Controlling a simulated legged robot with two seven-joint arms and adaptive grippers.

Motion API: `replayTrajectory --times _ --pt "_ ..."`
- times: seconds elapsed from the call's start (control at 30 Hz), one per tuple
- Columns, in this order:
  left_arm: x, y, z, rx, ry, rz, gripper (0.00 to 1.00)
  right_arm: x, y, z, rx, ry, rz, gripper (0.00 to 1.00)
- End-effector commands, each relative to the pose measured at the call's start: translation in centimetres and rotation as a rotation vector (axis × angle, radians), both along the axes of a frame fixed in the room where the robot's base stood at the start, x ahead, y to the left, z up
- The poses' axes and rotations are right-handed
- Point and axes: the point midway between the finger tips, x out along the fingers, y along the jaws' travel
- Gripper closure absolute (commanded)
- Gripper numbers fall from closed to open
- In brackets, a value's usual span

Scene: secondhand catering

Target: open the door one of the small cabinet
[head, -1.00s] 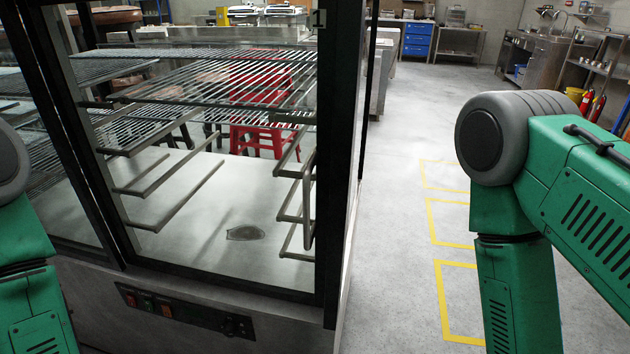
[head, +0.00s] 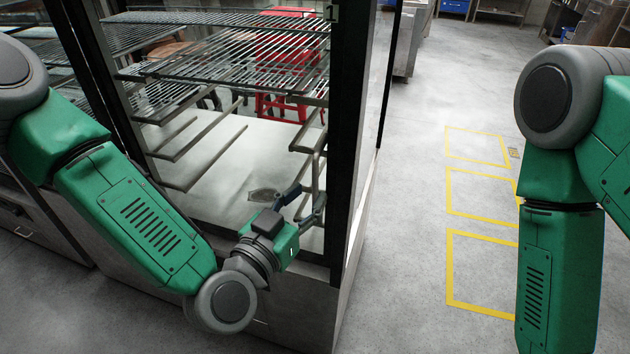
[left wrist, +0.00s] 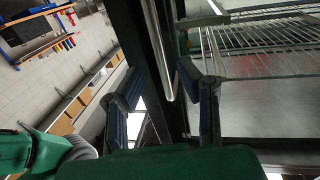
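My left gripper (head: 304,203) is in front of the lower right of the glass, near that post. In the left wrist view, its two blue-padded fingers (left wrist: 160,80) are spread apart. A dark upright frame and a thin silver bar (left wrist: 158,45) show between and beyond the fingers. I cannot tell whether the fingers touch the bar. My right gripper is out of view.
Wire shelves (head: 215,62) and metal supports are inside the cabinet. A red stool (head: 283,55) stands behind it. Grey floor with yellow marked boxes (head: 480,233) lies open to the right. My right arm is at the right edge.

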Motion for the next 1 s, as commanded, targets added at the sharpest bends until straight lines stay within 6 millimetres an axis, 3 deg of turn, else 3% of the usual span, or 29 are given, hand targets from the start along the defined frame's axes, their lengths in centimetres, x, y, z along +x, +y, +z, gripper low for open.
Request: replayTrajectory --times 0.23,0.63,0.7,0.73,1.0 --pt "3.0 -1.0 -0.1 -0.005 0.001 0.002 0.69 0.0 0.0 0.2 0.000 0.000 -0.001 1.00" --pt "3.6 -1.6 -0.1 -0.003 0.002 0.000 0.69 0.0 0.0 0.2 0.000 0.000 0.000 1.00" --pt "3.5 -1.7 -0.1 -0.003 0.001 -0.001 0.94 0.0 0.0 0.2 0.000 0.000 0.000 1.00" --pt "3.5 -1.8 -0.1 -0.001 0.002 -0.001 1.00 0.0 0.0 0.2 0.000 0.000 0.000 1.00" --pt "3.5 -1.7 -0.1 -0.003 0.002 -0.003 1.00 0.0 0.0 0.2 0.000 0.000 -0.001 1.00"
